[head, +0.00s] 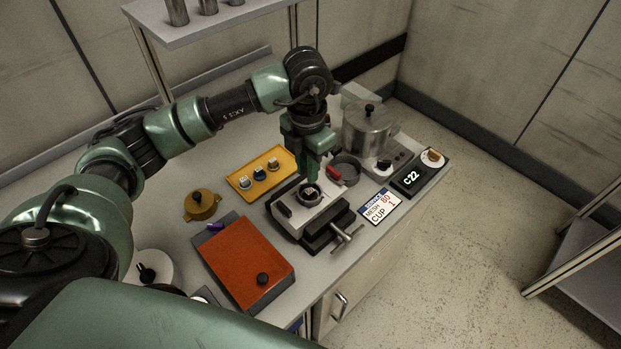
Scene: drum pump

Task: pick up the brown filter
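I cannot tell for sure which thing is the brown filter. A yellow tray (240,172) left of the centre holds three small pale pieces with differing tops: one at its front left (244,183), one with a bluish top in the middle (260,174), and one brownish at the back right (274,164). My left gripper (312,178) points down over a grey vise-like block (289,212), right of the tray. A dark round ring (310,196) sits in the block just below the fingertips. The finger gap and any held piece are too small to make out. My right gripper is out of view.
A mustard lidded pot (202,204) and an orange-topped box (248,262) stand in front. The bench edge is close in front.

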